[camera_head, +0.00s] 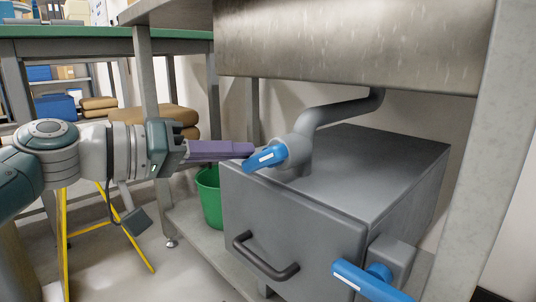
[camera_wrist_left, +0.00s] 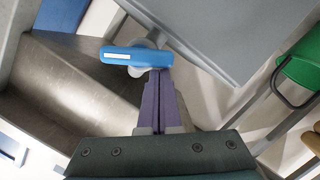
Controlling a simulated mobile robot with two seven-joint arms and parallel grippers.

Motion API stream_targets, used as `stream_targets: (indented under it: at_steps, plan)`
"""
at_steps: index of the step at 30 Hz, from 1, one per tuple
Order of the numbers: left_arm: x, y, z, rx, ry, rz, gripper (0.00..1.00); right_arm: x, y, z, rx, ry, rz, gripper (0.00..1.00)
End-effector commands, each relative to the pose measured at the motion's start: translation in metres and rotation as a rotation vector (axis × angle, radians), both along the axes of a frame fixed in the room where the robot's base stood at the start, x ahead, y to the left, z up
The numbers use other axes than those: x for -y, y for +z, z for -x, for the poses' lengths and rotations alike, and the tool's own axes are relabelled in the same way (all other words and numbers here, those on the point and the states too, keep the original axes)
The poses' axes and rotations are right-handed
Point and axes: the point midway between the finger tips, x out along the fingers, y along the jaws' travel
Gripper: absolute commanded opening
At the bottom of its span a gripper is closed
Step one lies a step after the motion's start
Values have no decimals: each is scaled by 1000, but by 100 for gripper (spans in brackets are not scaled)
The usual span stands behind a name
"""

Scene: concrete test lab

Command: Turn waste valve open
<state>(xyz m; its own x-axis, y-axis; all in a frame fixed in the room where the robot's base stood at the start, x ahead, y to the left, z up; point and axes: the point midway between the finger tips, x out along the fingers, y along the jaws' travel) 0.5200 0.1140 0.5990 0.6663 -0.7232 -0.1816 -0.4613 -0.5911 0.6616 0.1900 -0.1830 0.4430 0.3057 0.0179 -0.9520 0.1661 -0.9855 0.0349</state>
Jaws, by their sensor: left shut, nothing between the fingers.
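A blue valve handle (camera_head: 265,157) with a white stripe sits on the grey pipe (camera_head: 325,115) above the grey metal box (camera_head: 310,215). In the left wrist view the same handle (camera_wrist_left: 136,56) lies across the fingertips. A second blue handle (camera_head: 368,284) is on the box's lower right side. I cannot tell from any label which is the waste valve. My left gripper (camera_head: 250,149), with purple fingers, is shut and empty. Its tips (camera_wrist_left: 160,74) are right at the pipe handle; whether they touch it is unclear. My right gripper is not in view.
A steel sink body (camera_head: 350,40) hangs above the box. A dark bar handle (camera_head: 265,262) sticks out from the box front. A green bin (camera_head: 209,195) stands behind my left gripper. A table leg (camera_head: 146,75) and stacked brown sacks (camera_head: 155,115) are behind the arm.

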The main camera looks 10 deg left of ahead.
Motion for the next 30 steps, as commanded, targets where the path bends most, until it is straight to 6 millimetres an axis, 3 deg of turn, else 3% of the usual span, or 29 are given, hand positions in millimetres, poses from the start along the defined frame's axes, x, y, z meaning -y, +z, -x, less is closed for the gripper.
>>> stream_targets:
  at_steps: [30]
  plan:
    - [2, -24, 2, -350, -2, 449, 0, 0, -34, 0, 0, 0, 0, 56]
